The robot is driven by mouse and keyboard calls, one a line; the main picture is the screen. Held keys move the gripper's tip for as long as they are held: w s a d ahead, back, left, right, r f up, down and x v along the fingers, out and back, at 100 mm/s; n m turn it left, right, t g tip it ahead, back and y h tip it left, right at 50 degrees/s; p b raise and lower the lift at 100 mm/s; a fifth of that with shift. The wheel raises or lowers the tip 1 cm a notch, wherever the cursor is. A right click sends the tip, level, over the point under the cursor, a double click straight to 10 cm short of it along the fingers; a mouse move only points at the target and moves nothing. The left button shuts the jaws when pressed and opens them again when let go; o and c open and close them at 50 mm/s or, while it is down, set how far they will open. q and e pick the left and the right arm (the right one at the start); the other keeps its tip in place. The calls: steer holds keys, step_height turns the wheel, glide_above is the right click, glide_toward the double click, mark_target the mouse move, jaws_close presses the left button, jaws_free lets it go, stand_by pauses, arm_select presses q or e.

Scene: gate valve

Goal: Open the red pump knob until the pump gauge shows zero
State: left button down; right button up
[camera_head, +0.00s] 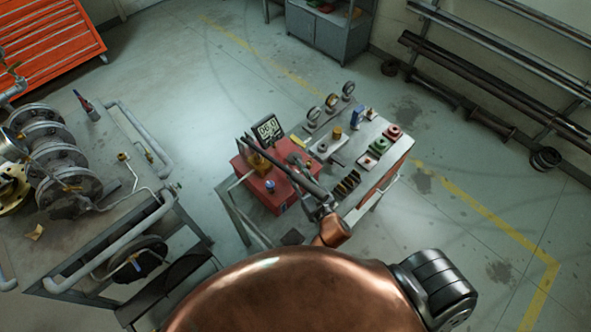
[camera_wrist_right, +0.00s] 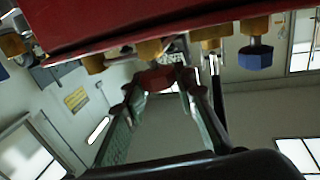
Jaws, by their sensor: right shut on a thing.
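The red pump (camera_head: 262,186) stands on the left end of the stand, with brass fittings and a long dark handle over it. Its gauge (camera_head: 267,129) has a lit screen with digits too small to read surely. My right gripper (camera_head: 312,205) is at the pump's near right side, partly hidden by the handle and my wrist. In the right wrist view, the gripper (camera_wrist_right: 158,82) is shut on the red knob (camera_wrist_right: 157,78), which sits between the fingertips below the pump's red edge (camera_wrist_right: 130,25). My left gripper is not in view.
A stand top (camera_head: 362,150) right of the pump holds gauges, sockets and small parts. A workbench (camera_head: 120,215) with flanged valve parts and pipes is at left. Brass fittings and a blue cap (camera_wrist_right: 256,57) lie close to the right gripper. Open floor surrounds both.

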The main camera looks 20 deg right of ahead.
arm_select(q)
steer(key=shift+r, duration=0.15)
